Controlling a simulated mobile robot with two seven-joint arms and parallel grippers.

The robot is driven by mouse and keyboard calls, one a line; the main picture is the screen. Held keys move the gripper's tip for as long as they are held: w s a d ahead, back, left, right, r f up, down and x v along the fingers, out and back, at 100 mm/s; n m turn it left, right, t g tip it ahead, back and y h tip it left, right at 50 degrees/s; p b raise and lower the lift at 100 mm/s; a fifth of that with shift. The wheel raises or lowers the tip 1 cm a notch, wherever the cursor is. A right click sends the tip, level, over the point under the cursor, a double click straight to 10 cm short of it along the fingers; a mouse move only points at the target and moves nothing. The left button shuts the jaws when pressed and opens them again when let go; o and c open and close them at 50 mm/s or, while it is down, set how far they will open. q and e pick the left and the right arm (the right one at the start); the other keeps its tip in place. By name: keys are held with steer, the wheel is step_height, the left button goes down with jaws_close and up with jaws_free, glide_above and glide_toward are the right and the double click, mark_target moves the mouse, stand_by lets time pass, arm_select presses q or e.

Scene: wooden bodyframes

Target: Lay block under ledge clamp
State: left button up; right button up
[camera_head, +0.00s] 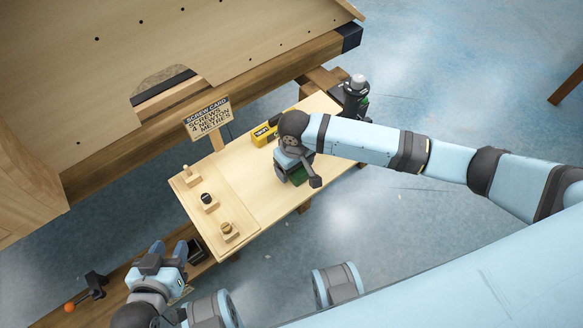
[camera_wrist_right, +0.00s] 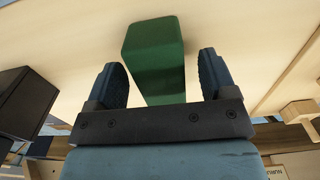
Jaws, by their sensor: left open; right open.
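A green block (camera_wrist_right: 154,58) stands out between the two dark fingers of my right gripper (camera_wrist_right: 162,74) in the right wrist view. The fingers are open, with a gap to the block on each side. My left gripper (camera_head: 162,258) is open at the lower left, above the low wooden ledge. A dark clamp-like tool with an orange knob (camera_head: 92,286) sits on that ledge, left of the left gripper.
The pale table (camera_head: 240,180) carries a screw card sign (camera_head: 208,118), several small wooden holders (camera_head: 208,202) and a yellow box (camera_head: 264,135). A dark device (camera_head: 356,96) stands at its far right corner. A large wooden frame (camera_head: 150,45) fills the upper left.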

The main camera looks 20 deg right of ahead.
steer(key=shift+f, duration=0.25)
steer(key=shift+c, duration=0.3)
steer(key=c, duration=1.1)
arm_select(q)
steer(key=shift+r, duration=0.15)
arm_select(e)
step_height(320, 180, up, 19)
steer(key=p, duration=0.5)
steer(key=w+d+r+m, duration=0.4)
steer(key=w+d+r, duration=0.6)
arm_select(q)
step_height(320, 180, up, 17)
steer(key=s+a+p, duration=0.1)
steer(key=a+p, duration=0.1)
steer(key=p, duration=2)
steer(key=shift+s+a+g+y+p, duration=0.25)
steer(key=shift+s+g+y+p, duration=0.05)
steer(key=shift+g+y+p, duration=0.1)
arm_select(e)
steer(key=s+r, duration=0.3)
steer(key=r, duration=0.3)
steer(key=s+r, duration=0.4)
steer(key=r, duration=0.2)
steer(key=s+r, duration=0.4)
steer(key=r, duration=0.2)
steer(key=shift+a, duration=0.25)
